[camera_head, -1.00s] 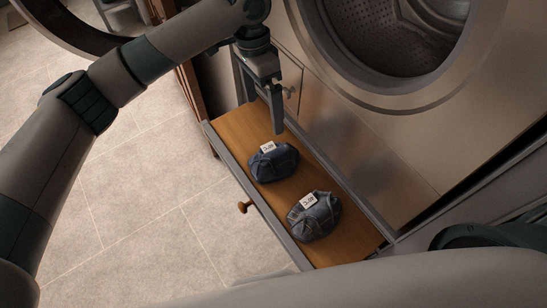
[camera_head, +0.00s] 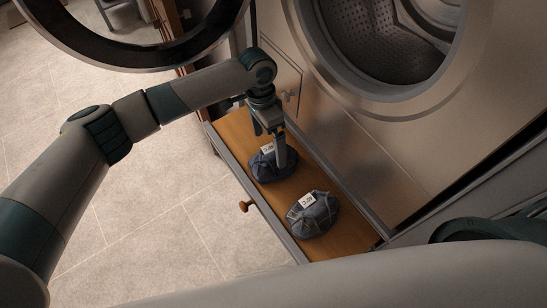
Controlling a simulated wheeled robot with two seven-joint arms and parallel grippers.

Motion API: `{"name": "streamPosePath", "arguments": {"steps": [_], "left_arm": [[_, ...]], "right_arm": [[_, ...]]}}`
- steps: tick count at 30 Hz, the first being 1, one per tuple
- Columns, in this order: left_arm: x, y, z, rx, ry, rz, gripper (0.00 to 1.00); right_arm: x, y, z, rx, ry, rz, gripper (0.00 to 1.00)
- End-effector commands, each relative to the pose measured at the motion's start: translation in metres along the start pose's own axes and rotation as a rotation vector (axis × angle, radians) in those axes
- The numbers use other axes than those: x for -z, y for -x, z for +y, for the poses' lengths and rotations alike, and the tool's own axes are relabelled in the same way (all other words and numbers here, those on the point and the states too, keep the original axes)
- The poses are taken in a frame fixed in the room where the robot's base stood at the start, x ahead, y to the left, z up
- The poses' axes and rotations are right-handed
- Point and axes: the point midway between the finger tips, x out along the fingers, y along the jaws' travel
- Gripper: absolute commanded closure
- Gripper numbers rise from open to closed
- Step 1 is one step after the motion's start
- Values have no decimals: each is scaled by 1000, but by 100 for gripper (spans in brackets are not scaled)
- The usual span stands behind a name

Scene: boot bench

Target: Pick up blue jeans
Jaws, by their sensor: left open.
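Two folded dark blue bundles with white tags lie in the open wooden drawer. The farther blue bundle (camera_head: 262,170) is partly hidden by my left gripper. The nearer, greyer blue bundle (camera_head: 312,220) lies toward the drawer's near end; I cannot tell for sure from the tags which is the jeans. My left gripper (camera_head: 279,160) is open and points down over the farther bundle. One finger overlaps this bundle's right side in the picture; whether it touches is unclear. My right gripper is not in view.
The drawer (camera_head: 352,243) has a grey rim and a round wooden knob (camera_head: 244,207). The washing machine (camera_head: 360,140) stands right behind it, its round door (camera_head: 140,62) swung open at upper left. The tiled floor at left is clear.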

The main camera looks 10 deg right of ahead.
Motion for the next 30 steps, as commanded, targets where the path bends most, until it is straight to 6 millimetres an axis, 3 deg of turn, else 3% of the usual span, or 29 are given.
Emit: {"name": "streamPosePath", "arguments": {"steps": [10,21,30], "left_arm": [[1,-4,0,-1,1,0,0],[4,-45,-1,-2,1,-2,0],[4,-52,-2,-1,1,0,0]], "right_arm": [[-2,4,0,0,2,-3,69],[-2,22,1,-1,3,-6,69],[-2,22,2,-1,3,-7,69]]}}
